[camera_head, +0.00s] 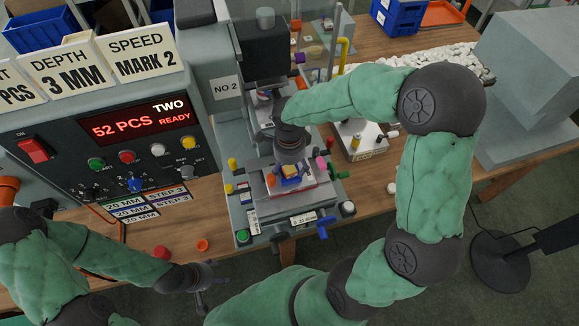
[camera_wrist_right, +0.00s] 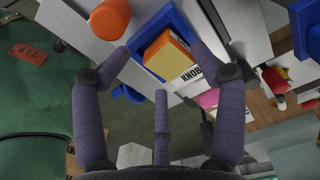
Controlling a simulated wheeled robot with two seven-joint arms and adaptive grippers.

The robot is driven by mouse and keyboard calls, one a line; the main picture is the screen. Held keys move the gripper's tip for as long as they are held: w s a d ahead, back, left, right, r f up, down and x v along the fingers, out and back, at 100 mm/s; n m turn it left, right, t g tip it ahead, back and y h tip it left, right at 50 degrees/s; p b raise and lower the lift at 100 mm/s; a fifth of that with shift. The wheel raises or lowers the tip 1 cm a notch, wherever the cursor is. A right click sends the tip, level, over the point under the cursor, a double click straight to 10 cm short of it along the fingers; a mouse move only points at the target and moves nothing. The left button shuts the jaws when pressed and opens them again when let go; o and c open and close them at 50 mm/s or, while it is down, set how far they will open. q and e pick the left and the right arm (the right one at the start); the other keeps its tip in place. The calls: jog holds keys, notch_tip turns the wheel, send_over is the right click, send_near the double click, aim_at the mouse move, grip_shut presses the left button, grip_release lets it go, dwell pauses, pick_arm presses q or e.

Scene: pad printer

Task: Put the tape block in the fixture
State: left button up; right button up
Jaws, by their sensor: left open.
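An orange and yellow block (camera_wrist_right: 167,56), which I take for the tape block, sits in or on a blue-edged holder (camera_wrist_right: 143,37) in the right wrist view. In the head view the block (camera_head: 290,172) is on the machine's small platform, below my right gripper (camera_head: 291,158). In the wrist view my right gripper (camera_wrist_right: 161,62) has its fingers spread, one on each side of the block, with a gap at the left. Contact on the right is unclear. My left gripper (camera_head: 204,283) is open and empty near the table's front edge.
The machine carries a green button (camera_head: 242,236), a blue handle (camera_head: 325,225) and a pink knob (camera_head: 321,162) around the platform. A red cap (camera_head: 161,252) and an orange cap (camera_head: 202,244) are on the table. A control panel (camera_head: 135,130) stands left.

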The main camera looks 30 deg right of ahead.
aim_at(290, 170)
notch_tip(290, 170, up, 11)
jog(key=p, duration=0.1)
jog(key=shift+w+p, duration=0.15)
jog(key=shift+p, duration=0.2)
